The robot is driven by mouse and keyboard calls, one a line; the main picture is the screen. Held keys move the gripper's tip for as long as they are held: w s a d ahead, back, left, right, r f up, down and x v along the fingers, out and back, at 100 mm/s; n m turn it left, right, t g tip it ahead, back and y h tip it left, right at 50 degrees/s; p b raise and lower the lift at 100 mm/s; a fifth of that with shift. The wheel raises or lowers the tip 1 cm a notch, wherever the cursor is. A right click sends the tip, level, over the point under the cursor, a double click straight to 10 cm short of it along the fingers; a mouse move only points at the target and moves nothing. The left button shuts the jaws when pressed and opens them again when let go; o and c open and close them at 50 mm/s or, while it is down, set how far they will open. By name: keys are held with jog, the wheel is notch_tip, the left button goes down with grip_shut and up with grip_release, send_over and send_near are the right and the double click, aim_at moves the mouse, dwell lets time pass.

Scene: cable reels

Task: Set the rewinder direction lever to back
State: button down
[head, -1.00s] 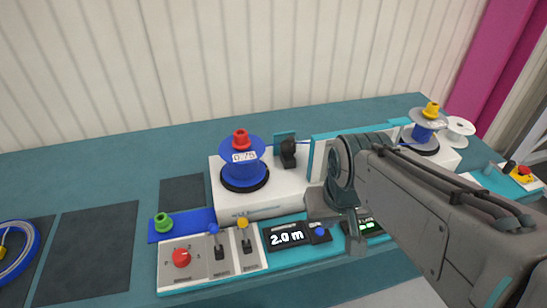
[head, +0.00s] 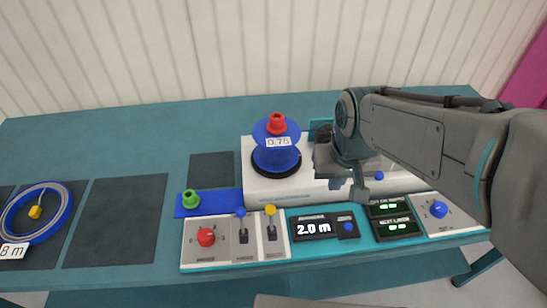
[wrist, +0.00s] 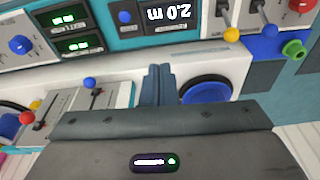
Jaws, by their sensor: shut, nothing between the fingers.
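Two levers stand on the front panel (head: 196,252). One has a blue knob (head: 240,212) and the other a yellow knob (head: 270,210); both knobs sit at the far ends of their handles. I cannot read which one is the direction lever. In the wrist view the yellow knob (wrist: 232,35) and the blue knob (wrist: 269,31) are at the upper right. My gripper (head: 358,187) is shut and empty, above the displays to the right of the levers and touching neither. Its closed fingers show in the wrist view (wrist: 157,85).
A red dial (head: 206,237) is left of the levers and a green knob (head: 191,198) behind it. A blue reel (head: 277,155) stands behind the panel. More levers, one blue-tipped (wrist: 89,83), show in the wrist view. Dark mats (head: 115,220) lie left, beside a cable coil (head: 38,212).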

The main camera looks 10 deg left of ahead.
aim_at(271, 219)
jog(key=w+a+f+n, duration=0.1)
jog(key=a, duration=0.6)
jog(key=w+a+f+n+g, duration=0.1)
jog(key=a, duration=0.5)
jog(key=shift+w+a+f+n+y+p, duration=0.25)
jog(key=shift+a+f+n+y+p, duration=0.05)
jog(key=shift+a+f+n+p, duration=0.1)
jog(key=f, duration=1)
jog(key=shift+w+a, duration=0.35)
jog(key=shift+w, duration=0.05)
jog(key=shift+s+a+b, duration=0.1)
jog(key=shift+s+b, duration=0.05)
jog(key=shift+b, duration=0.35)
